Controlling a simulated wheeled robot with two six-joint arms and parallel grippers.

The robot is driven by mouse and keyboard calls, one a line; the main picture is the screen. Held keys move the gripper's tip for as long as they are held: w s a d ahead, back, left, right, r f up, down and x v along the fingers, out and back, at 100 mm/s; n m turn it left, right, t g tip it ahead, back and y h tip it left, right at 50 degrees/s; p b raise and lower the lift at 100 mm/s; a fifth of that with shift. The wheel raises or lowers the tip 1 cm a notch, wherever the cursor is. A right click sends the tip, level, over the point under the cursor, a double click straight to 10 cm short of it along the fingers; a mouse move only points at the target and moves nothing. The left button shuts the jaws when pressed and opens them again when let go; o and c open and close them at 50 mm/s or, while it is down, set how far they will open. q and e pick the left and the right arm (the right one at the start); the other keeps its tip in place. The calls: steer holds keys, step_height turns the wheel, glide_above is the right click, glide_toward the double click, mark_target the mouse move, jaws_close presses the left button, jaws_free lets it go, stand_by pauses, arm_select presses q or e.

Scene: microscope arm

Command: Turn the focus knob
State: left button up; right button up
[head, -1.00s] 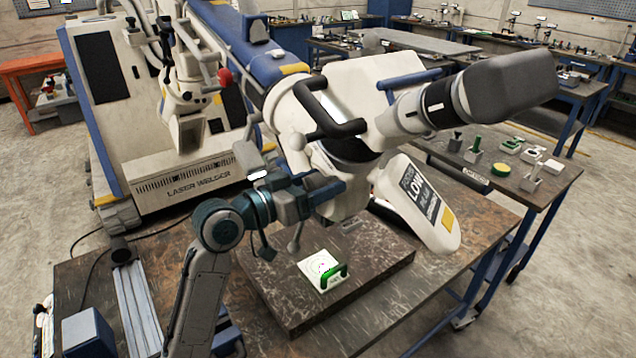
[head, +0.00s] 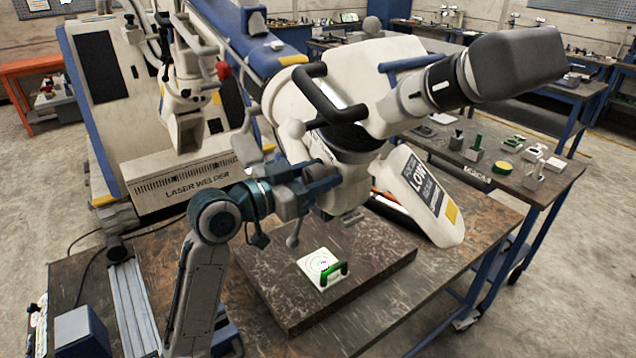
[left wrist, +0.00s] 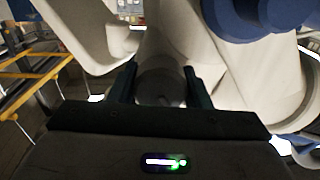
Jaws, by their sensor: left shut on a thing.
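The white microscope head (head: 345,95) hangs over the bench with its dark eyepiece end (head: 515,75) at upper right. My left gripper (head: 318,182) reaches in from the left at the underside of the head. In the left wrist view, the two dark fingers (left wrist: 160,88) stand on either side of a grey round focus knob (left wrist: 160,84), and the gripper is shut on it. In the head view the knob is hidden behind the gripper. My right gripper is in neither view.
A dark stone slab (head: 375,270) lies on the bench below, with a white plate with a green handle (head: 320,268) on it. Grey ball-ended levers stick out close to my gripper. A laser welder cabinet (head: 180,170) stands behind at left.

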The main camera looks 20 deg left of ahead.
arm_select(q)
steer(key=shift+m+b, duration=1.6)
steer(key=shift+m, duration=0.5)
steer(key=o, duration=1)
